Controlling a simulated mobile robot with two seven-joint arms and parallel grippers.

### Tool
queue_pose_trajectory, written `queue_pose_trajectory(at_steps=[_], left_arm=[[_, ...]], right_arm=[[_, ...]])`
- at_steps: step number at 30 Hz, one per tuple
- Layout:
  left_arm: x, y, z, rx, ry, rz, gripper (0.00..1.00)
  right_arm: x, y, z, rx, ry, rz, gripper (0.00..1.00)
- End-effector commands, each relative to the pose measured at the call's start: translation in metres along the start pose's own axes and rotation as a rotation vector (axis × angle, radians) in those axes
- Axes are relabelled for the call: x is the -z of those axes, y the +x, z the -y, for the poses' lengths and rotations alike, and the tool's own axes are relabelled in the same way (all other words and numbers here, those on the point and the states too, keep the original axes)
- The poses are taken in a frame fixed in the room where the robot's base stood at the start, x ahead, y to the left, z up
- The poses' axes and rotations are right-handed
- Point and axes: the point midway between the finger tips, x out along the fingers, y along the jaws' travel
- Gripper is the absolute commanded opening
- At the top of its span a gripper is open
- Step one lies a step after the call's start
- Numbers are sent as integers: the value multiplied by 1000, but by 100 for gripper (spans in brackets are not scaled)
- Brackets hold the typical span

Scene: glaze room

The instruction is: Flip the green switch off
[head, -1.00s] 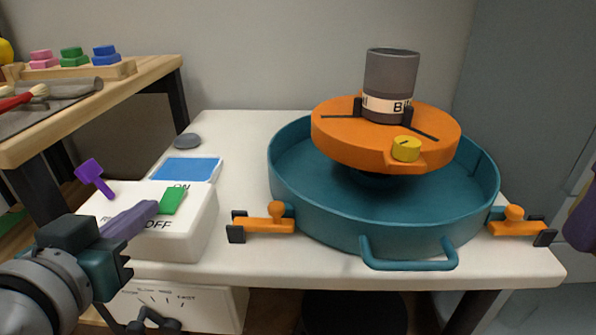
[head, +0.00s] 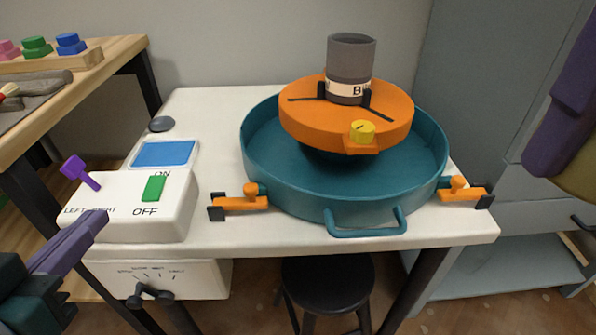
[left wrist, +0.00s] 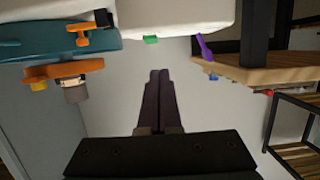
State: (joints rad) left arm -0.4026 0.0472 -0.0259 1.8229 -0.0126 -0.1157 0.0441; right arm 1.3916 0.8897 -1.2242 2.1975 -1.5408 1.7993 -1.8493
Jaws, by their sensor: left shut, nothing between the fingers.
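The green switch (head: 153,188) is a small rocker on top of a white box (head: 160,228), between the printed words ON and OFF. I cannot tell clearly which way it is tipped. It also shows at the top of the left wrist view (left wrist: 151,40). My left gripper (head: 97,218) is shut and empty, its purple fingers together. In the head view its tips are left of the switch, in front of the box's left part, apart from the switch. They also show in the left wrist view (left wrist: 160,74). My right gripper is not recognisable in the views.
A purple lever (head: 79,171) stands on the box's left, above LEFT and RIGHT markings. A blue panel (head: 165,153) lies behind. A teal basin (head: 262,170) with an orange wheel (head: 335,120) fills the table's right. A black stool (head: 328,270) stands below.

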Motion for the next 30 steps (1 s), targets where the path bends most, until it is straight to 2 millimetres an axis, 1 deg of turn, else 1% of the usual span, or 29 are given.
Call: queue_pose_trajectory(at_steps=[1, 3, 7, 11, 25, 28, 30], left_arm=[[-1, -10, 0, 0, 1, 3, 0], [-3, -19, 0, 1, 1, 1, 0], [-4, -29, 1, 1, 2, -1, 0], [-5, -32, 1, 1, 2, -4, 0], [-4, -31, 1, 1, 2, -4, 0], [1, -33, 0, 0, 3, 12, 0], [11, -37, -1, -3, 6, 43, 0]], right_arm=[[0, -4, 0, 0, 0, 0, 30], [0, -4, 0, 0, 0, 0, 30], [0, -6, 0, 0, 0, 0, 30], [0, -6, 0, 0, 0, 0, 30], [0, -6, 0, 0, 0, 0, 30], [1, -14, 0, 0, 0, -1, 30], [4, -27, 0, 0, 0, -2, 30]])
